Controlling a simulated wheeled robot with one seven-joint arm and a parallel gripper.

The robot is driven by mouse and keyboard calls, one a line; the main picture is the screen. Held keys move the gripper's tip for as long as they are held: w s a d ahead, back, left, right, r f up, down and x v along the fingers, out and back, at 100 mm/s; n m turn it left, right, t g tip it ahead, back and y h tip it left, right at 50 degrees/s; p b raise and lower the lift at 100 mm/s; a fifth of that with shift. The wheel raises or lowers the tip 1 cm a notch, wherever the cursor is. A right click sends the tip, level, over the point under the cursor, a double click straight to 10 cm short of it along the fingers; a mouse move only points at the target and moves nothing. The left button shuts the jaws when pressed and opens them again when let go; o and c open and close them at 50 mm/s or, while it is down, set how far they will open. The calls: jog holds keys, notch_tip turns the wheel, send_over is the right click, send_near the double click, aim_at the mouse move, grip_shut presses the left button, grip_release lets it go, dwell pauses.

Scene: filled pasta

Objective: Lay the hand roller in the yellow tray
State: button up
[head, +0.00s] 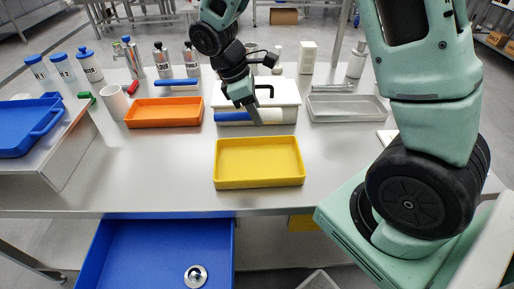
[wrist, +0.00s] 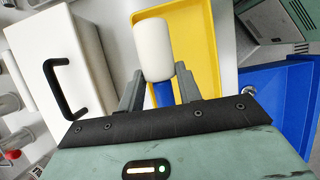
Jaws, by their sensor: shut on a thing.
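The hand roller has a white cylinder (head: 271,116) and a blue handle (head: 232,117). In the head view it lies level in front of the white box, behind the yellow tray. My gripper (head: 254,117) points down and is shut on its blue part, close to the white cylinder. In the wrist view the white cylinder (wrist: 153,50) sticks out past my fingers (wrist: 160,95), and a bit of blue shows between them. The yellow tray (head: 259,184) looks empty in the head view; it also shows in the wrist view (wrist: 203,40), partly behind the roller.
The white box (head: 287,94) with a black handle stands just behind the roller. An orange tray (head: 163,122) is at the left, a grey metal tray (head: 346,119) at the right. Bottles stand along the back. A blue open drawer (head: 150,255) is below the front edge.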

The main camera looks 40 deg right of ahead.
jog(key=shift+w+d+f, duration=0.1)
jog(key=shift+w+f, duration=0.05)
jog(key=shift+f, duration=4.85)
jog(key=shift+f+b, duration=0.35)
jog(key=shift+f, duration=0.2)
jog(key=o, duration=0.7)
jog(key=shift+o, duration=0.2)
